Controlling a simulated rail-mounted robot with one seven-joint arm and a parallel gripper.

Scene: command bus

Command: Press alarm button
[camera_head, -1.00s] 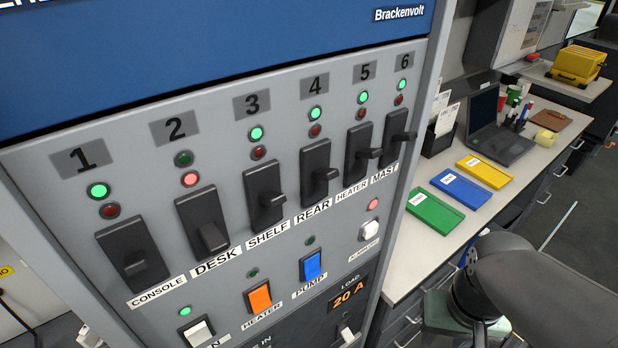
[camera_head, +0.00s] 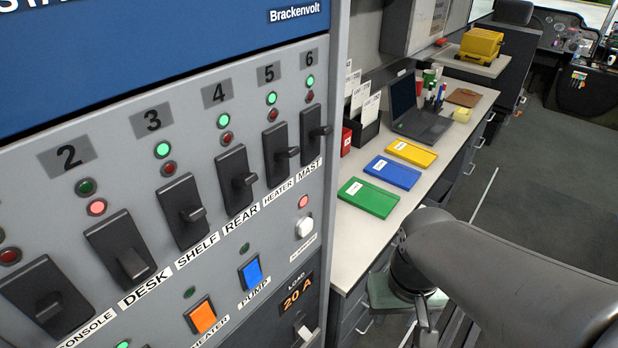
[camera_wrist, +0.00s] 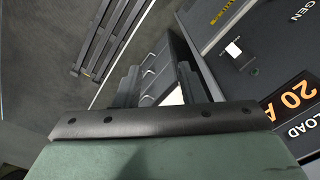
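The grey Brackenvolt switch panel fills the left of the head view. A white push button (camera_head: 304,227) sits at its lower right, under a lit red lamp (camera_head: 304,202). A small label below the button is hard to read, but seems to begin with ALARM. My gripper (camera_wrist: 158,82) shows in the wrist view with its two dark fingers apart and nothing visible between them. It is beside the panel's lower part, near the orange 20 A load display (camera_wrist: 290,98). The white button cannot be made out in the wrist view.
Black switches stick out in a row above the button, the switch marked 6 (camera_head: 311,135) nearest. A blue pump button (camera_head: 251,273) and an orange heater button (camera_head: 201,316) lie lower left.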

